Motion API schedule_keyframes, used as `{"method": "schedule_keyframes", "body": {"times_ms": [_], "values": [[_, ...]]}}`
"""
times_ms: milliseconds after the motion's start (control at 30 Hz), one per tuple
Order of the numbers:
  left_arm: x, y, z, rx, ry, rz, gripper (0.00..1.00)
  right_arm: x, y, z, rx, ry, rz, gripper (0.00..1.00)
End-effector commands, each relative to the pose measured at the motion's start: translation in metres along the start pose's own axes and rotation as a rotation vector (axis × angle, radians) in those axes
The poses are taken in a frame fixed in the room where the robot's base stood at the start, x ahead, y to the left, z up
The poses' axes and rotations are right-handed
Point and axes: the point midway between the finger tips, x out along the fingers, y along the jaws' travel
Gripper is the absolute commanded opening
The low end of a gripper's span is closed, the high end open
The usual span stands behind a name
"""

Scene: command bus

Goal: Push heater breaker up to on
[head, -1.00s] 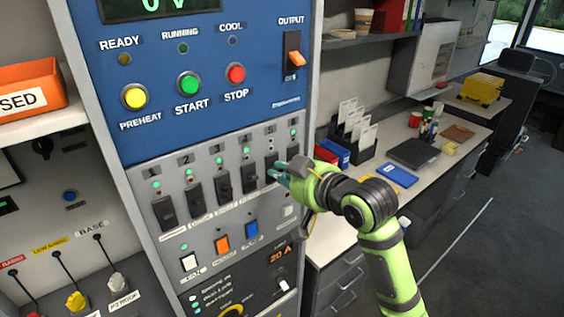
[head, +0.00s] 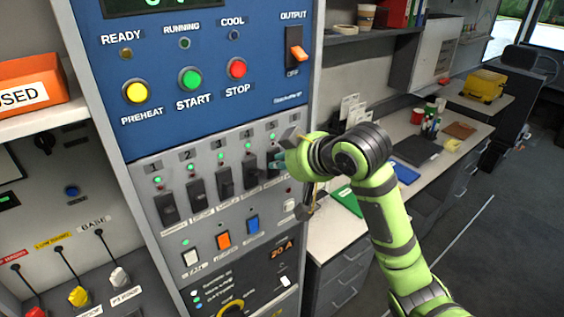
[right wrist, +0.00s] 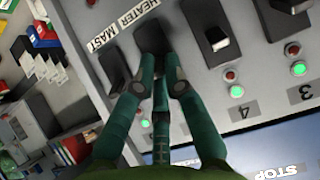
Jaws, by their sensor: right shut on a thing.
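The heater breaker (head: 273,163) is a dark switch, fifth in the row on the grey panel. In the right wrist view, its dark body (right wrist: 150,38) lies near the white HEATER label (right wrist: 146,13). My right gripper (head: 281,157) is at this breaker. Its teal fingers (right wrist: 157,75) come together on the breaker's lever in the right wrist view. The fingers hide most of the lever, so I cannot tell its exact position. My left gripper is not in view.
Breaker four (right wrist: 207,32) sits close beside the fingers, with a green light (right wrist: 236,91) lit. Other breakers, such as the first (head: 168,208), stand to the left. Below are rocker switches, including an orange one (head: 223,240). A desk (head: 335,232) lies right of the panel.

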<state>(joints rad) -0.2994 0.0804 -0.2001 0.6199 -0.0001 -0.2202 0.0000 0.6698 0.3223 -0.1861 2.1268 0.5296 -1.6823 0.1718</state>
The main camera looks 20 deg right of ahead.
Motion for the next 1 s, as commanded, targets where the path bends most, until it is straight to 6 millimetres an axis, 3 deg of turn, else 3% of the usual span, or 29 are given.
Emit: {"method": "schedule_keyframes", "body": {"times_ms": [67,100,533,1000], "values": [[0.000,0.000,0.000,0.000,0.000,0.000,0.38,0.002,0.001,0.004,0.001,-0.013,0.001,0.00],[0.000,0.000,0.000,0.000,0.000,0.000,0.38,0.002,0.001,0.004,0.001,-0.013,0.001,0.24],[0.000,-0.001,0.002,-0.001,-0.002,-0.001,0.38,-0.007,0.001,0.001,0.000,-0.004,0.000,0.24],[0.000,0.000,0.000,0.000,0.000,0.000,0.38,-0.098,0.002,0.001,-0.002,-0.003,0.004,0.24]]}}
